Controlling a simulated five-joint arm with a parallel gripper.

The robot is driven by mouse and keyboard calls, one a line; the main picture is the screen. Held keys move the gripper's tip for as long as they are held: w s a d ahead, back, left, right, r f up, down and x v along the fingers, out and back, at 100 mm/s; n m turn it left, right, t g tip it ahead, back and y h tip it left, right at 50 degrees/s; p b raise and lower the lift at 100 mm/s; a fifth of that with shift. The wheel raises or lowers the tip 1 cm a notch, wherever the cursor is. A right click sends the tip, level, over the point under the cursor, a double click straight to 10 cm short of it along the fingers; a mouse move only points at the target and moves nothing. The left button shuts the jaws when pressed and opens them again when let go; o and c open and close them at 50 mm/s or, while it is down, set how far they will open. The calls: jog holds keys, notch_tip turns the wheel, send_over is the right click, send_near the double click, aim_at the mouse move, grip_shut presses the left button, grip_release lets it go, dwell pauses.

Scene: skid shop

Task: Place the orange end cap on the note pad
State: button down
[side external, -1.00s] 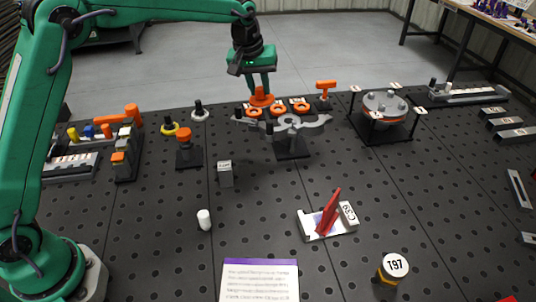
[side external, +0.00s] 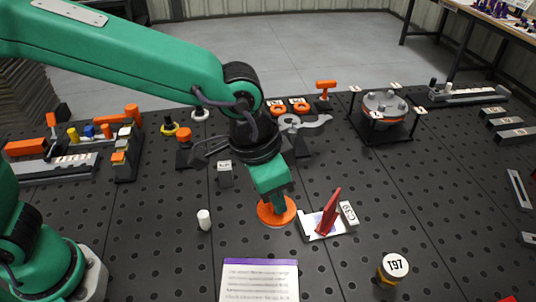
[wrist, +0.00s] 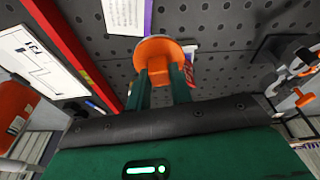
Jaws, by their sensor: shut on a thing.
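The orange end cap (side external: 276,213) is a round flanged piece held in my gripper (side external: 276,197), above the perforated table. In the wrist view the orange cap (wrist: 158,50) sits between the two green fingers of my gripper (wrist: 160,75). The note pad (side external: 260,280) is a white written sheet with a purple top edge at the front of the table. The held cap is just behind the pad in the side view, apart from it. The pad also shows in the wrist view (wrist: 124,14), left of the cap.
A white holder (side external: 311,227) with a red upright piece stands right of the cap. A white cylinder (side external: 204,220) stands to the left. A round pot marked 797 (side external: 394,268) is right of the pad. Bare table lies around the pad.

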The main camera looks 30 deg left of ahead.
jog(key=s+d+m, duration=0.1)
jog(key=s+m, duration=0.2)
jog(key=s, duration=0.4)
jog(key=x, duration=0.3)
jog(key=s+a+x, duration=0.1)
jog(key=x, duration=0.1)
jog(key=shift+w+d+f, duration=0.1)
jog(key=shift+d+f, duration=0.05)
jog(key=shift+f, duration=0.3)
jog(key=shift+f, duration=0.1)
send_over(264, 281)
jog(key=shift+s+a+f, duration=0.1)
jog(key=shift+a+f, duration=0.05)
jog(key=shift+f, duration=1.15)
jog(key=shift+s+a+f, duration=0.15)
jog(key=shift+f, duration=1.1)
jog(key=shift+s+a+f, duration=0.1)
jog(key=shift+a+f, duration=0.05)
jog(key=shift+f, duration=1.15)
jog(key=shift+f, duration=0.15)
jog(key=c, duration=1.3)
grip_release()
jog(key=shift+o, duration=0.2)
